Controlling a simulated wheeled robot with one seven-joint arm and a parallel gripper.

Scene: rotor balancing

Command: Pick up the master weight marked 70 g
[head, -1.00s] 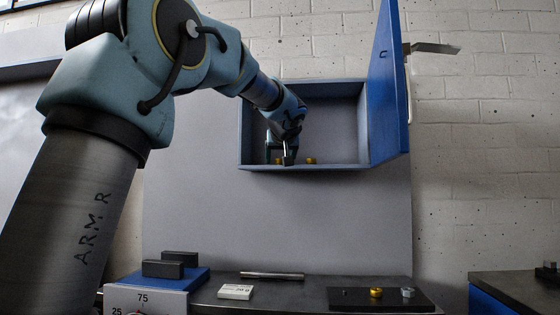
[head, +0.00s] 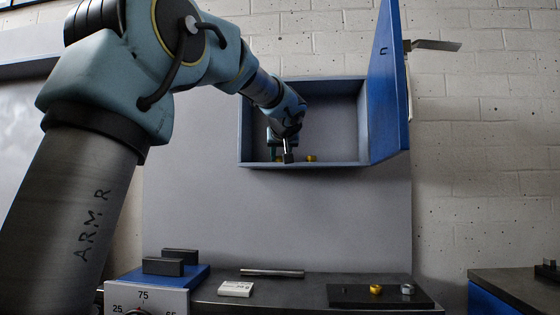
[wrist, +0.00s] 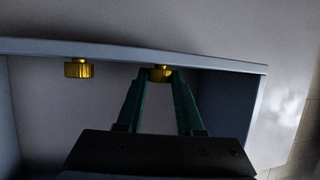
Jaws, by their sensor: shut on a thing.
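My gripper (wrist: 160,75) reaches into the open wall cabinet, and its green fingers are shut on a brass knurled weight (wrist: 160,72). In the head view my gripper (head: 283,157) is low inside the cabinet, and the held weight is mostly hidden behind a finger. A second brass weight (head: 311,158) stands on the cabinet floor just to the right, apart from the fingers. It also shows in the wrist view (wrist: 78,69), left of the fingers. No gram marking is readable on either weight.
The blue cabinet door (head: 388,85) stands open on the right; the cabinet's side walls are close around my gripper. On the bench below are a dark tray (head: 345,298) with small parts, a metal rod (head: 272,273), a white label block (head: 236,289) and dark blocks (head: 163,267).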

